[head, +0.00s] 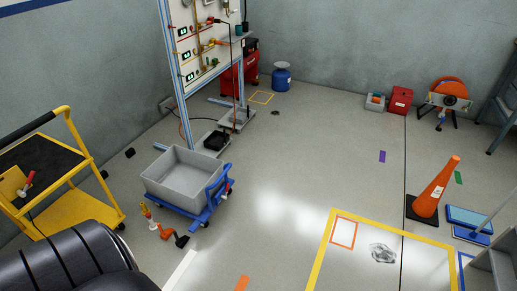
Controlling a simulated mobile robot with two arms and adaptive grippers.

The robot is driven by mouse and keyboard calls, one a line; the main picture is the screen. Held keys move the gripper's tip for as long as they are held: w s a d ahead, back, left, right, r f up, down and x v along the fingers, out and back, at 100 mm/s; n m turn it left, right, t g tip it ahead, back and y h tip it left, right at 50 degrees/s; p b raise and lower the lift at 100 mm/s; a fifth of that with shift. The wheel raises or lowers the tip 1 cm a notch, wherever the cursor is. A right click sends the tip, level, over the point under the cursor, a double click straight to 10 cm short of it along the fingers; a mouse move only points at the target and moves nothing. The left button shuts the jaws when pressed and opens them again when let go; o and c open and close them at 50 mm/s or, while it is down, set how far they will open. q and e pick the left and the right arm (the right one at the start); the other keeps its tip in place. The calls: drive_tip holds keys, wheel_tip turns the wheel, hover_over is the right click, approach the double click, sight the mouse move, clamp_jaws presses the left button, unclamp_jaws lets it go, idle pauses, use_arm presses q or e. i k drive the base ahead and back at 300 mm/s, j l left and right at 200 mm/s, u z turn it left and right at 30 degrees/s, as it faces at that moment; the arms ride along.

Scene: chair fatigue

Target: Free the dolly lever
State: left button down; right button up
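A blue dolly (196,212) stands on the floor left of centre, carrying a large grey bin (182,176). A blue upright piece (217,184), possibly the handle or lever, rises at the dolly's right end. A small red and white part shows beside it, too small to make out. An orange and black bent object (172,235) lies on the floor at the dolly's near left corner, with a small multicoloured item (148,215) next to it. I cannot tell whether they touch the dolly. Neither of my grippers is in view.
A yellow cart (103,177) stands at left, with a black ribbed seat (75,262) in front. A panel stand (205,45) is behind the dolly. An orange cone (436,188) and blue platform (468,219) are at right. The centre floor is clear.

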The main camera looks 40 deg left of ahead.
sight(227, 190)
drive_tip(key=i+u, duration=0.25)
drive_tip(key=i, duration=0.2)
drive_tip(key=i+l+u, duration=0.25)
drive_tip(key=i, duration=0.2)
drive_tip(key=i+l+u, duration=0.25)
drive_tip(key=i, duration=0.2)
drive_tip(key=i+l+u, duration=0.25)
drive_tip(key=i, duration=0.15)
drive_tip(key=i+l+u, duration=0.7)
drive_tip(key=l+u, duration=0.15)
drive_tip(key=l, duration=0.2)
